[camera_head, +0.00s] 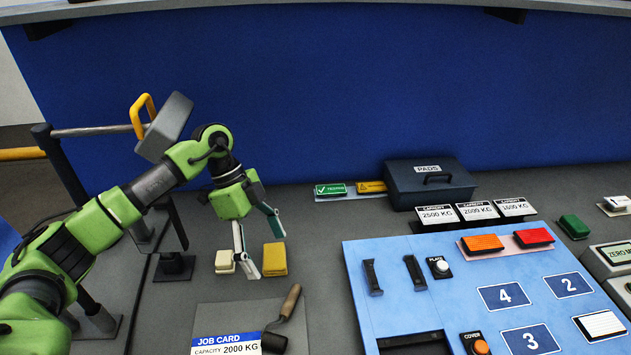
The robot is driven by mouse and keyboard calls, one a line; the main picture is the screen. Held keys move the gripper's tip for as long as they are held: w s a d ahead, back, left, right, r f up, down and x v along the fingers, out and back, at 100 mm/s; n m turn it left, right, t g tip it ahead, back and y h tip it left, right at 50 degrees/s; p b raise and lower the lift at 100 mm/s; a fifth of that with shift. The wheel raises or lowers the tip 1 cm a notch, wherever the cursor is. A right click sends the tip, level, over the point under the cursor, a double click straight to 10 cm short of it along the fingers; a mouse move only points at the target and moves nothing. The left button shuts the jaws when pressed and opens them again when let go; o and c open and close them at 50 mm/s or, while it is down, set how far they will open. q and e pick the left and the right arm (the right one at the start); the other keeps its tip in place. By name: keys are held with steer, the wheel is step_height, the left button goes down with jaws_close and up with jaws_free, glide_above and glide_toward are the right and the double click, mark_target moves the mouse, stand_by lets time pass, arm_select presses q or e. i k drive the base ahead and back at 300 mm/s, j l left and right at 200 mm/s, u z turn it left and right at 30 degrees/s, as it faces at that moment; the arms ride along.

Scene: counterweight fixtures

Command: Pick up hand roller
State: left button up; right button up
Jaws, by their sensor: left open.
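The hand roller (290,302) lies on a grey board (240,314) at the bottom centre. Its brown handle points up and to the right, and its black roller end lies beside the job card (226,344). My left gripper (264,254) is open and empty, fingers pointing down, above and behind the roller and apart from it. It hangs by a yellow block (274,259) and a cream block (224,262). My right gripper is not in view.
A blue panel (385,325) with black handles, a button and numbered plates fills the right front. A dark PADS box (400,186) and white capacity cards (475,211) stand behind it. A blue wall (330,90) closes the back. Bare grey surface lies right of the roller.

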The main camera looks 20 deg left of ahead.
mark_target(277, 343)
steer(key=k, duration=2)
